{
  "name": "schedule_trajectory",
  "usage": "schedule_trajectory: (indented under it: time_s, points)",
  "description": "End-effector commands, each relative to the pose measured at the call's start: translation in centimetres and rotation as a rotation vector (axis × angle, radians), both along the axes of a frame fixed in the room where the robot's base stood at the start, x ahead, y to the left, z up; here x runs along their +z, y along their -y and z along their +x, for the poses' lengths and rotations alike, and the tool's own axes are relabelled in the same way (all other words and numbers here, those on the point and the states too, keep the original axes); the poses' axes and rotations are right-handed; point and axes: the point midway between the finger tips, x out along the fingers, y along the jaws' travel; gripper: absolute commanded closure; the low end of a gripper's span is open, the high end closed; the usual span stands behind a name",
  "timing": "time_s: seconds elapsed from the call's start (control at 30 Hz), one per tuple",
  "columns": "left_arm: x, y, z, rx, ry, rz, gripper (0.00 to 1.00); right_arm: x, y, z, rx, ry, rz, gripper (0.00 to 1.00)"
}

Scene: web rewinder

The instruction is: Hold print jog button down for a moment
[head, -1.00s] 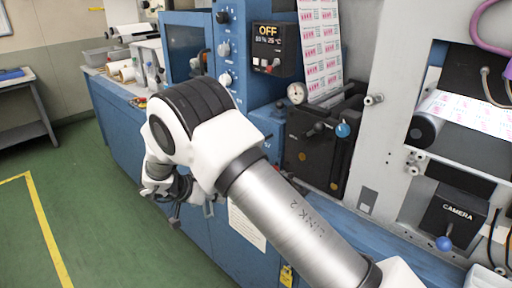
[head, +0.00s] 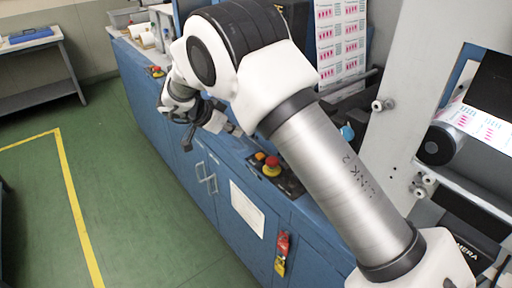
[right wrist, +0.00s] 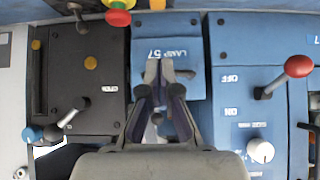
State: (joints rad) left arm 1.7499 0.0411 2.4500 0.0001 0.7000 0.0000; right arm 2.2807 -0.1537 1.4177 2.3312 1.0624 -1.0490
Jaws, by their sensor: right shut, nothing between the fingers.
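No label reading print jog can be made out. A small dark button panel (head: 290,186) on the blue machine's ledge carries a red mushroom button (head: 271,167) on a yellow base and a small orange button (head: 260,156). A red button (right wrist: 117,17) shows at the top edge there. My left gripper is out of view.
A red-handled lever (right wrist: 298,67) and a white knob (right wrist: 261,150) stick out at right in the wrist view. A dark block (right wrist: 85,80) with a lever is at left. A red lock with a yellow tag (head: 281,252) hangs on the cabinet. Green floor (head: 150,220) is clear.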

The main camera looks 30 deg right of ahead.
Motion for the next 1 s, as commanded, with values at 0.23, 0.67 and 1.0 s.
schedule_trajectory:
  time_s: [0.23,0.67,1.0]
  points:
    - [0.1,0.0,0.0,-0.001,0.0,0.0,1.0,-1.9,1.9,0.0,-0.003,-0.004,0.003,1.0]
    - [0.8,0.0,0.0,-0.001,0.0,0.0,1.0,-8.7,7.2,0.5,-0.001,-0.005,0.001,1.0]
    - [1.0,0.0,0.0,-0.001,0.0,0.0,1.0,-11.1,7.1,0.5,0.0,0.0,0.001,1.0]
